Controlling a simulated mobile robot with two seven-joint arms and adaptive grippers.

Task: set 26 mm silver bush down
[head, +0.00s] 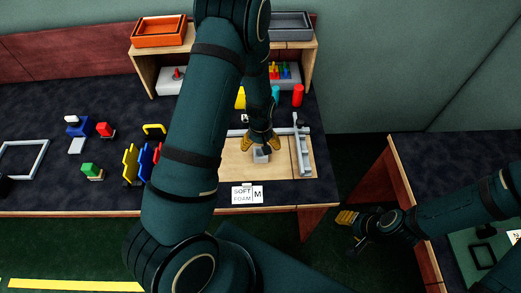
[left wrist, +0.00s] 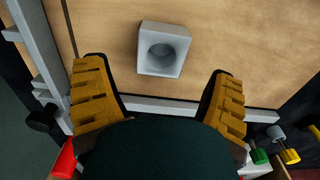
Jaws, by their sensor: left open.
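The silver bush (left wrist: 164,50) is a grey square block with a round bore. It rests on the light wooden board (head: 237,164), and in the head view the bush (head: 260,156) shows just below my left gripper (head: 260,145). In the left wrist view my left gripper (left wrist: 159,95) is open, its yellow fingers wide apart. The bush lies ahead of the fingertips, between their lines, and no finger touches it. My right gripper (head: 346,217) is away at the right, over the gap between the tables; its opening is too small to judge.
A grey metal rail (head: 302,150) runs along the board's right side. A white "SOFT FOAM M" label (head: 246,194) lies at the front edge. Yellow and blue holders (head: 131,163) stand left of my arm. A shelf with an orange tray (head: 159,31) stands behind, near a red cylinder (head: 298,95).

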